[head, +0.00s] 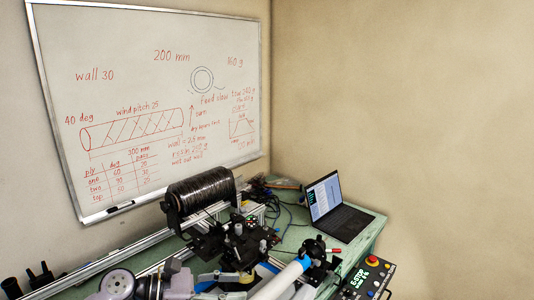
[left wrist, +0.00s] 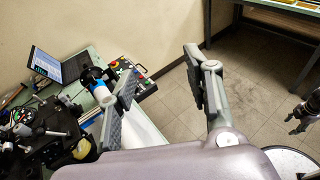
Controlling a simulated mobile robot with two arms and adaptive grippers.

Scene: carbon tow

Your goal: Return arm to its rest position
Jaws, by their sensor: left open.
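My left gripper (left wrist: 160,68) is open and empty in the left wrist view, its two fingers spread above the floor beside the bench. In the head view, part of my left arm (head: 120,285) comes in at the bottom left; its fingers are hard to make out there. At the right edge of the left wrist view hangs a dark gripper, apparently my right one (left wrist: 298,118); its jaws are too small to read. A black spool of tow (head: 203,190) sits on the bench rig. A white tube with a blue band (head: 280,280) lies in front of it.
A laptop (head: 335,207) stands open at the bench's right end. A control box with a red button (head: 367,279) is near the bench edge. A whiteboard (head: 150,100) hangs behind. Open tiled floor (left wrist: 175,110) lies beside the bench.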

